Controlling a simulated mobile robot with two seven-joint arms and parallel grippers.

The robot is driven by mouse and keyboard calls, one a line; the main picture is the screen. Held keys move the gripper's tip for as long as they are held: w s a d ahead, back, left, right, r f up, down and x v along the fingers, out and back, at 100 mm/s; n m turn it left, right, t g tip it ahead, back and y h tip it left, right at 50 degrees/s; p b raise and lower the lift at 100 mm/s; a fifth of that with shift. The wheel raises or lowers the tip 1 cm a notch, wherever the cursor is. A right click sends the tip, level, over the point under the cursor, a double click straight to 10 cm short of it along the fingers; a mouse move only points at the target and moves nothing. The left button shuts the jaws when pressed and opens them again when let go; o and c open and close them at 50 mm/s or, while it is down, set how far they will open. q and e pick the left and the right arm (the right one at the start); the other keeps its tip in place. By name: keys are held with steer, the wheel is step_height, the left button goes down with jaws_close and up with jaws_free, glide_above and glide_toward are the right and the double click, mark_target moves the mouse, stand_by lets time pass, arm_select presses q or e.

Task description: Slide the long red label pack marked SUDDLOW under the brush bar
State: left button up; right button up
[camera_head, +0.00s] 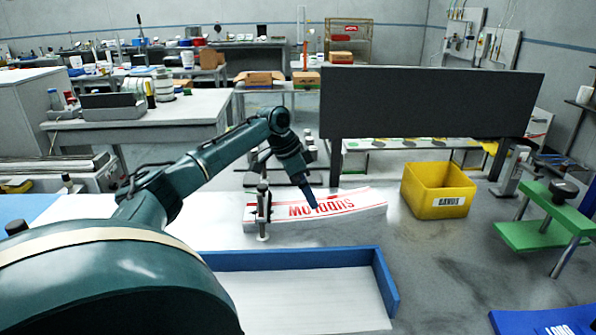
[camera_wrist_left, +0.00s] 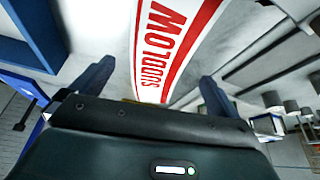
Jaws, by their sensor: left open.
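The long label pack (camera_head: 345,209) is white with red stripes and red SUDDLOW lettering. It lies lengthwise across the middle of the head view, its right end curving slightly upward. A dark upright bar on a post (camera_head: 263,226), seemingly the brush bar, stands across its left part; whether the pack passes under it is unclear. My left gripper (camera_head: 307,196) points down at the pack's middle. In the left wrist view the pack (camera_wrist_left: 176,40) runs between the spread fingers of my left gripper (camera_wrist_left: 156,72), with gaps on both sides. My right gripper is not in view.
A blue-walled tray (camera_head: 384,283) with a pale floor lies in front of the pack. A yellow bin (camera_head: 437,192) stands to the right, and a green stand (camera_head: 545,233) farther right. A blue piece (camera_head: 540,322) is at the lower right.

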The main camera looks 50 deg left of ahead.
arm_select(q)
steer(key=x, duration=0.7)
steer(key=c, duration=1.2)
steer(key=shift+r, duration=0.1)
